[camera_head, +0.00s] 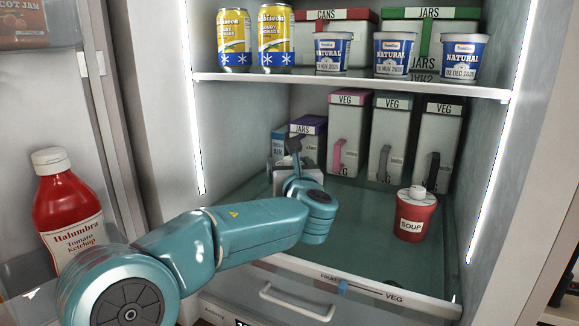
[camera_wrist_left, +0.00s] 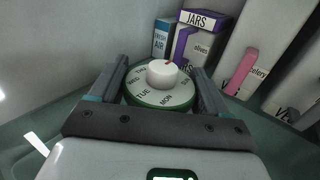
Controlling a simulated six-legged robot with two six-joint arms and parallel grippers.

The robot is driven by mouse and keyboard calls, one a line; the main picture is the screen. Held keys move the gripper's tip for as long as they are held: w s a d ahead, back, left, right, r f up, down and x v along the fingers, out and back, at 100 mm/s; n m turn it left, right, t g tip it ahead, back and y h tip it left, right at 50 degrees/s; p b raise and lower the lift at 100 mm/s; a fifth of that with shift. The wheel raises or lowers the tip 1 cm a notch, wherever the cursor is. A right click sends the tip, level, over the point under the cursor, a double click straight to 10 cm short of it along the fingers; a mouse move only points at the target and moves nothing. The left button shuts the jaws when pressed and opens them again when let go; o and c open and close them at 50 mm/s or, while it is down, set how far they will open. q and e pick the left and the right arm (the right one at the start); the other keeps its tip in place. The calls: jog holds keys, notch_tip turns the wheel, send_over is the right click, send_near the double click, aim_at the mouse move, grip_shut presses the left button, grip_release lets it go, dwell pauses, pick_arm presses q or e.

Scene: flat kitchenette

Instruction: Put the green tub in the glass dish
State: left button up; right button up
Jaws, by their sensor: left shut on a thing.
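In the left wrist view, a round tub (camera_wrist_left: 157,100) has a green rim, a white top lettered with weekdays and a white knob. My left gripper (camera_wrist_left: 158,70) is shut on it, with one finger on each side. In the head view, my left arm reaches into the fridge, and its wrist hides most of the gripper and the tub. The tub is low in the fridge, in front of the boxes; I cannot tell whether it touches the surface below. I cannot make out a glass dish in either view. My right gripper is not in view.
The shelf above (camera_head: 350,84) holds yellow cans and white-blue cups. A ketchup bottle (camera_head: 62,190) stands at left. Clear floor lies between my wrist and the pot.

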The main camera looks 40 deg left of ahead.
pick_arm(q)
jog(key=shift+f, duration=0.15)
jog(key=o, duration=1.4)
jog(key=shift+a, duration=0.1)
jog(key=shift+s+d+r, duration=0.1)
jog(key=shift+d+r, duration=0.1)
jog(key=shift+d, duration=0.1)
jog(key=b+v, duration=0.2)
jog(key=v, duration=0.8)
jog(key=shift+d, duration=0.1)
jog(key=shift+s+d, duration=0.5)
jog(key=shift+d, duration=0.05)
